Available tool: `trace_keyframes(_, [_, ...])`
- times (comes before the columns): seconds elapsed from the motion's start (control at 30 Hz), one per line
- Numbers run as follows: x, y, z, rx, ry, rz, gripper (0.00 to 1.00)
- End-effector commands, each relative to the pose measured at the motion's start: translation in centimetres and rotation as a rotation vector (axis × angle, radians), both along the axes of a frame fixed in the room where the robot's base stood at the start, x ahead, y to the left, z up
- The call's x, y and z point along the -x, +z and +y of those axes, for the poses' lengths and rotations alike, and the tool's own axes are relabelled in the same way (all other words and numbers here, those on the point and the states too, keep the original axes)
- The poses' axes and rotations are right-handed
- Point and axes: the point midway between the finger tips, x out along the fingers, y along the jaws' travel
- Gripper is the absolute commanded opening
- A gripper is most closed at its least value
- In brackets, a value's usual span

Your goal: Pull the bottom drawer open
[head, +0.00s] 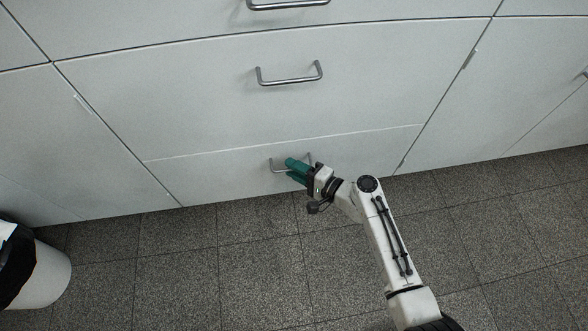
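The bottom drawer (220,173) is a white front at the foot of the cabinet, flush with the fronts beside it. Its metal bar handle (277,168) shows at its left end, and part of it is hidden behind my gripper. My gripper (291,168) has green fingers and is at the handle, over its middle and right part. I cannot tell whether the fingers touch the handle or close around it.
A wider drawer with a handle (290,80) is above, and another handle (288,4) is at the top edge. A white bin (48,275) with a black liner stands at the lower left. The grey tiled floor (200,260) in front of the cabinet is clear.

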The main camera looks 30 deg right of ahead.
Motion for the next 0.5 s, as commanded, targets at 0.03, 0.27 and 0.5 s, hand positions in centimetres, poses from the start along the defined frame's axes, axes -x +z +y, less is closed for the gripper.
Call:
trace_keyframes(0.03, [-0.21, -0.06, 0.11, 0.000, 0.001, 0.000, 0.28])
trace_keyframes(0.27, [-0.34, -0.03, 0.19, 0.000, 0.000, 0.000, 0.28])
trace_keyframes(0.5, [-0.32, -0.02, 0.19, 0.000, 0.000, 0.000, 0.12])
